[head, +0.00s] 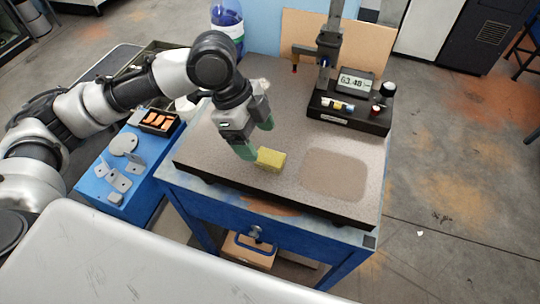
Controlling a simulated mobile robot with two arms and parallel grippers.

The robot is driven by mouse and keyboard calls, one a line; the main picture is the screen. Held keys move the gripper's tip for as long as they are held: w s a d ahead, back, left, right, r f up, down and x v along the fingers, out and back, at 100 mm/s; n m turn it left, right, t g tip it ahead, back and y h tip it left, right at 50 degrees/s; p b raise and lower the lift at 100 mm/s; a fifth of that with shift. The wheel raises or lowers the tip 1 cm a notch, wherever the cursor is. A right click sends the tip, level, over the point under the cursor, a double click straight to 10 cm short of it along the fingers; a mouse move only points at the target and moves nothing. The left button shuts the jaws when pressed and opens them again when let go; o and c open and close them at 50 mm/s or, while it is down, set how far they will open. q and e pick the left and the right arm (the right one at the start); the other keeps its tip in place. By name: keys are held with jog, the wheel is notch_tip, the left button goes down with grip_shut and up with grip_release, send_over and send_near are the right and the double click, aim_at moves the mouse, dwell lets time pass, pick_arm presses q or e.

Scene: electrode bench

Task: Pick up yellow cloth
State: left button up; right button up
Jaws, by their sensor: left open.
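The yellow cloth (271,159) is a small block-like bundle. It lies on the speckled grey stone plate (230,172) on top of the blue bench. My left gripper (258,139) has green fingertips and comes down from the upper left. It is open. One fingertip is beside the left end of the cloth and the other is above and behind it. I cannot tell whether either finger touches the cloth. My right gripper is not in view.
A measuring stand with a digital display (354,83) stands at the back right of the plate. A brownish patch (335,174) lies right of the cloth. A blue side table (107,187) with metal parts and an orange-filled box (159,122) is at left.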

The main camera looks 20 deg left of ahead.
aim_at(269, 156)
pick_arm(q)
jog(key=shift+d+f, duration=0.2)
jog(key=shift+f, duration=0.15)
jog(key=p+x, duration=0.1)
jog(key=x, duration=0.2)
jog(key=shift+d+f+p, duration=0.25)
jog(key=shift+p, duration=0.05)
jog(key=shift+d+f, duration=0.15)
jog(key=shift+f, duration=0.3)
jog(key=shift+c, duration=1.2)
jog(key=c, duration=0.8)
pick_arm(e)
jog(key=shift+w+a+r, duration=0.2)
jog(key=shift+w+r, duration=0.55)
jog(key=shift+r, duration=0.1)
pick_arm(q)
jog(key=shift+o, duration=0.2)
jog(key=shift+r, duration=0.15)
